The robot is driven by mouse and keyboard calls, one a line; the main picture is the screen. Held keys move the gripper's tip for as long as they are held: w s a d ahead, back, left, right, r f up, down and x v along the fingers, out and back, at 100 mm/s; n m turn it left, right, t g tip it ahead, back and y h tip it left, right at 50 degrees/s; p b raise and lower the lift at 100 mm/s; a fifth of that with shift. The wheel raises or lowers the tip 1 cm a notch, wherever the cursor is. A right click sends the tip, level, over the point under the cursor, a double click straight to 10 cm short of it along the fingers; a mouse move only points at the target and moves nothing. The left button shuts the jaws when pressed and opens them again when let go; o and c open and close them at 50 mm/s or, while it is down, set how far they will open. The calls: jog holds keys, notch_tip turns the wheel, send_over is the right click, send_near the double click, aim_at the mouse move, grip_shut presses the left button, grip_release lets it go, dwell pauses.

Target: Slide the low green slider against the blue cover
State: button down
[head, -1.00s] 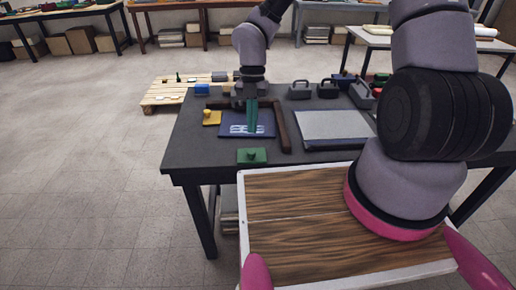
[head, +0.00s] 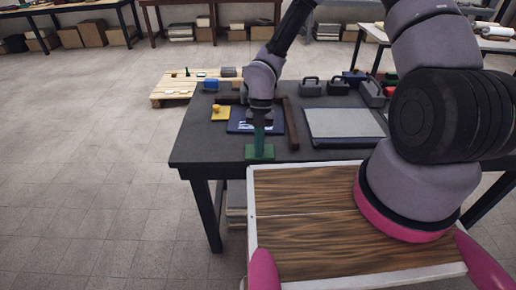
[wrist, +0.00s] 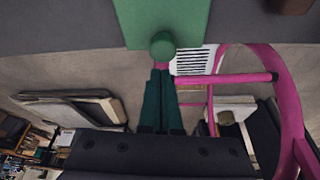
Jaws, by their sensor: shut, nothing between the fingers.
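The low green slider (head: 249,153), a flat plate with a round knob, lies near the front edge of the dark table. In the wrist view, the slider (wrist: 140,22) and its knob show at the top. The dark blue cover (head: 237,127) with a pale print lies flat behind it, partly hidden by my arm; a strip of table separates them. My gripper (head: 259,153) points down at the slider, its teal fingers shut and empty. In the wrist view, the fingertips (wrist: 160,73) appear just short of the knob; I cannot tell whether they touch it.
A brown angled rail (head: 291,125) runs along the back and right of the cover. A yellow slider (head: 221,113) is at the cover's left and a blue block (head: 211,85) is farther back. A grey panel (head: 342,123) lies to the right. The table's left front is clear.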

jog(key=shift+w+d, duration=0.1)
jog(key=shift+w, duration=0.25)
jog(key=w, duration=1.2)
jog(key=shift+w+d, duration=0.2)
jog(key=shift+w, duration=0.15)
